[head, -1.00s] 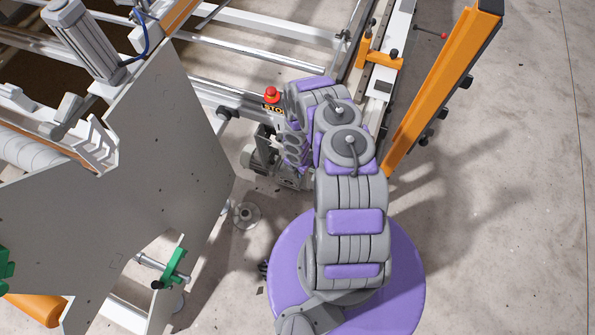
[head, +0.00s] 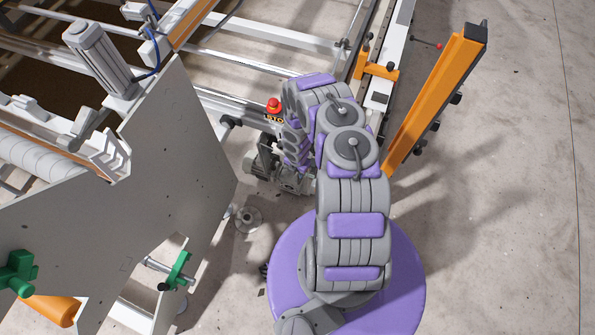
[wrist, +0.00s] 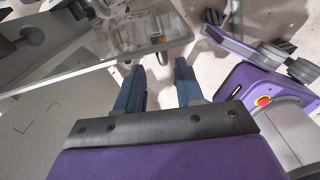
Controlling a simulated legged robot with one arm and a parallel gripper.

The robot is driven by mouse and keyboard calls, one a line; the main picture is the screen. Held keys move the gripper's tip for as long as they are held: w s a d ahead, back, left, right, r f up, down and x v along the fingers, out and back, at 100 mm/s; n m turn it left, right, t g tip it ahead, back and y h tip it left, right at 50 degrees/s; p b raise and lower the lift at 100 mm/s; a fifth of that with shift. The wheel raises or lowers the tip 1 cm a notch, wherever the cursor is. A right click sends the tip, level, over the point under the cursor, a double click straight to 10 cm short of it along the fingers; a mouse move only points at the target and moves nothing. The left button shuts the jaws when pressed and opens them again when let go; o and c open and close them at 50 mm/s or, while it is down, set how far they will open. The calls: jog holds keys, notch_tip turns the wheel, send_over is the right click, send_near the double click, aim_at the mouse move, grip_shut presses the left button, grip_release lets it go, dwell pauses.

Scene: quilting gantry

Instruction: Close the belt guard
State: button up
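I cannot pick out the belt guard for certain. In the wrist view a pale, partly see-through box-like part (wrist: 150,38) lies just beyond my fingertips; whether it is the guard, and how far open, I cannot tell. In the head view a grey motor unit (head: 262,160) stands low beside the frame, left of my arm, partly hidden by it. My gripper (wrist: 158,75) has two blue fingers spread apart with nothing seen between them. No contact with the box-like part shows. In the head view my arm links hide the fingers.
A large grey side plate (head: 165,165) with green clamps (head: 178,270) stands to the left. A red stop button (head: 274,105) sits on the frame beside my arm. A long orange bar (head: 435,100) slants up at right. Concrete floor (head: 500,230) is clear at right.

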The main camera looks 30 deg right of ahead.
jog(key=shift+r, duration=0.1)
jog(key=shift+a, duration=0.4)
jog(key=c, duration=0.3)
jog(key=a+h+b, duration=0.1)
jog(key=a, duration=0.1)
jog(key=a+m+g+h+b, duration=0.1)
jog(key=a, duration=0.1)
jog(key=a+m+g+h+b, duration=0.1)
jog(key=a, duration=0.1)
jog(key=shift+s+a+h, duration=0.2)
jog(key=shift+s+h, duration=0.05)
jog(key=shift+h, duration=0.05)
grip_shut()
jog(key=a+r+m+t+h+b, duration=0.25)
jog(key=a+r+h, duration=0.2)
jog(key=a, duration=0.25)
jog(key=d+f+m+b, duration=0.1)
jog(key=d+f+b, duration=0.4)
jog(key=d, duration=0.6)
jog(key=shift+f+g+h, duration=0.45)
jog(key=shift+f, duration=0.45)
